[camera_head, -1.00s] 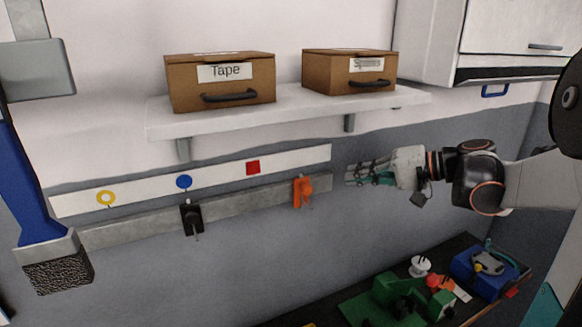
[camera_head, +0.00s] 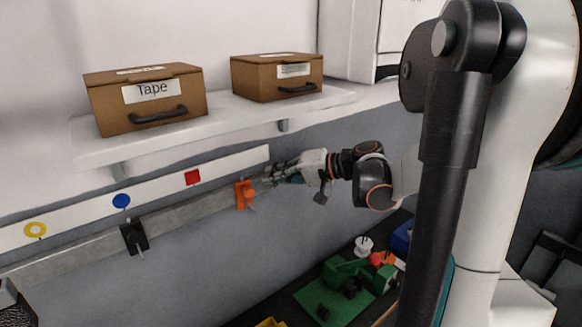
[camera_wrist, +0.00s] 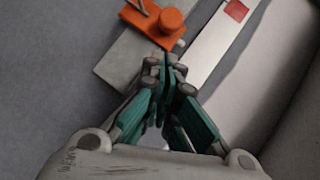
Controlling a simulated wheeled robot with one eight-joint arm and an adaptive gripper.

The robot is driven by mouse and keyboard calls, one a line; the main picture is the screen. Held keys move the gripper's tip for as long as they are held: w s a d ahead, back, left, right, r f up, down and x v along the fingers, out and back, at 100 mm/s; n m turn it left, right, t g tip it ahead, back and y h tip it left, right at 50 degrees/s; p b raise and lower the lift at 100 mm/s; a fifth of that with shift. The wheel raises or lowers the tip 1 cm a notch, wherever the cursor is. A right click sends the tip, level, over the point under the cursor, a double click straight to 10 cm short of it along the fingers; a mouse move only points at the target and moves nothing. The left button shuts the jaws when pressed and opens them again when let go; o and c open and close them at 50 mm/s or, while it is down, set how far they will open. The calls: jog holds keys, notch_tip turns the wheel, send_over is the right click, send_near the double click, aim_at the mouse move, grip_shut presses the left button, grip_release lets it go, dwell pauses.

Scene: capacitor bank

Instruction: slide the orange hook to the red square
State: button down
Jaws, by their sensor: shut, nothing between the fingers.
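The orange hook (camera_head: 243,195) sits on the grey rail (camera_head: 190,212) near its right end. It also shows in the wrist view (camera_wrist: 156,22), just beyond my fingertips. The red square (camera_head: 192,178) is on the white strip above the rail, up and to the left of the hook; part of it shows in the wrist view (camera_wrist: 236,10). My gripper (camera_head: 268,181) is shut and empty, close to the right side of the hook. In the wrist view the fingertips (camera_wrist: 165,66) lie very near the hook; I cannot tell if they touch it.
A black hook (camera_head: 133,237) is on the same rail further left, below the blue circle (camera_head: 121,201). A yellow ring (camera_head: 35,230) marks the strip at far left. A white shelf (camera_head: 200,130) with two brown boxes overhangs the rail. A cluttered bench (camera_head: 290,308) is below.

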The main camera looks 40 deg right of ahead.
jog(key=shift+a+f, duration=0.2)
jog(key=shift+a, duration=0.3)
jog(key=shift+a+f, duration=0.15)
jog(key=shift+a, duration=0.3)
jog(key=shift+a+f, duration=0.15)
jog(key=shift+f, duration=0.05)
jog(key=shift+a, duration=0.15)
jog(key=a, duration=0.7)
jog(key=a+b, duration=0.1)
jog(key=a, duration=0.3)
jog(key=shift+s+a+r, duration=0.1)
jog(key=shift+s+a, duration=0.15)
jog(key=shift+s, duration=0.05)
